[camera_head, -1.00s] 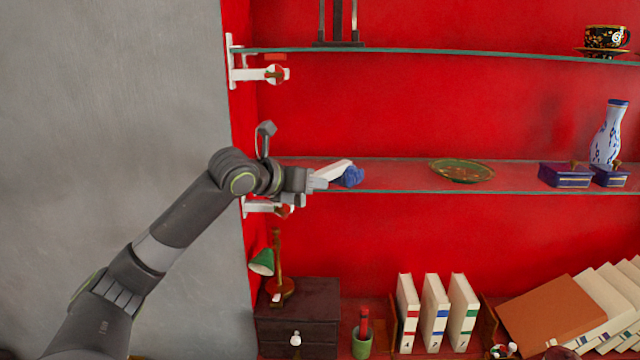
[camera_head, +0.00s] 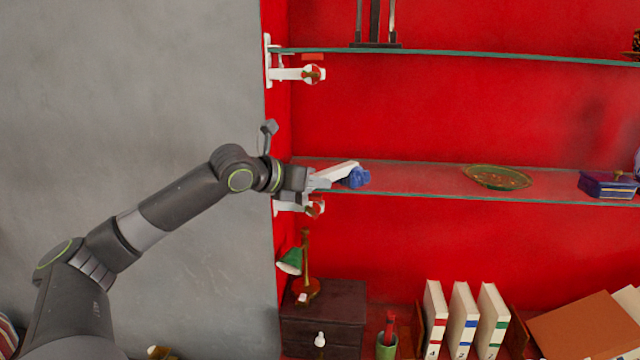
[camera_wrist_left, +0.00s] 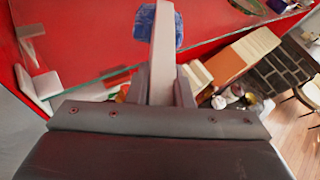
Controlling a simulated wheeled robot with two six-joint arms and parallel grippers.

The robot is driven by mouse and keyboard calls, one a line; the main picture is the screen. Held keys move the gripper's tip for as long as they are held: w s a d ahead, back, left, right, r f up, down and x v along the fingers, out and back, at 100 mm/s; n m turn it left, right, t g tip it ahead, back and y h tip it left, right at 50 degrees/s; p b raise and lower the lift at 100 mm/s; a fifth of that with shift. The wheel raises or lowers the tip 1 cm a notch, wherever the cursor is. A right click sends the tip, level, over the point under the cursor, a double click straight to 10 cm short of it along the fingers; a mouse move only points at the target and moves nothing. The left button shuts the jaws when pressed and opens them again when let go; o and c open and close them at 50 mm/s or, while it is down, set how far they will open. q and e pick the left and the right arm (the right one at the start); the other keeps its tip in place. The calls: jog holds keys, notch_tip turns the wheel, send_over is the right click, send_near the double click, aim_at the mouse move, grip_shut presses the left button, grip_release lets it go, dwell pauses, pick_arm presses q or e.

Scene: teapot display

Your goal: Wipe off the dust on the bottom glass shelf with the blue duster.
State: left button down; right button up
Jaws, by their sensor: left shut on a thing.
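My left gripper (camera_head: 312,183) is shut on the white handle of the blue duster (camera_head: 355,178), at the left end of the bottom glass shelf (camera_head: 420,184). The blue head appears to rest on or just over the glass; I cannot tell if it touches. In the left wrist view the handle runs forward from between the fingers (camera_wrist_left: 161,88) to the blue head (camera_wrist_left: 146,22). Dust is not clearly distinguishable on the reddish glass. My right gripper is not in view.
A green-brown plate (camera_head: 498,177) and a dark blue box (camera_head: 608,185) stand on the same shelf, to the right. The upper glass shelf (camera_head: 470,55) is above. Below are a green lamp (camera_head: 291,261), a dark drawer box (camera_head: 325,315) and white books (camera_head: 463,318). Shelf between duster and plate is free.

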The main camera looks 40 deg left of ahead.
pick_arm(q)
notch_tip(320, 180, up, 2)
jog(key=shift+w+r+p, duration=0.1)
jog(key=shift+w+p, duration=0.05)
jog(key=shift+p, duration=0.35)
notch_tip(320, 180, up, 2)
jog(key=shift+r, duration=0.9)
jog(key=shift+d+r, duration=0.1)
jog(key=shift+r, duration=1.4)
jog(key=shift+f, duration=0.1)
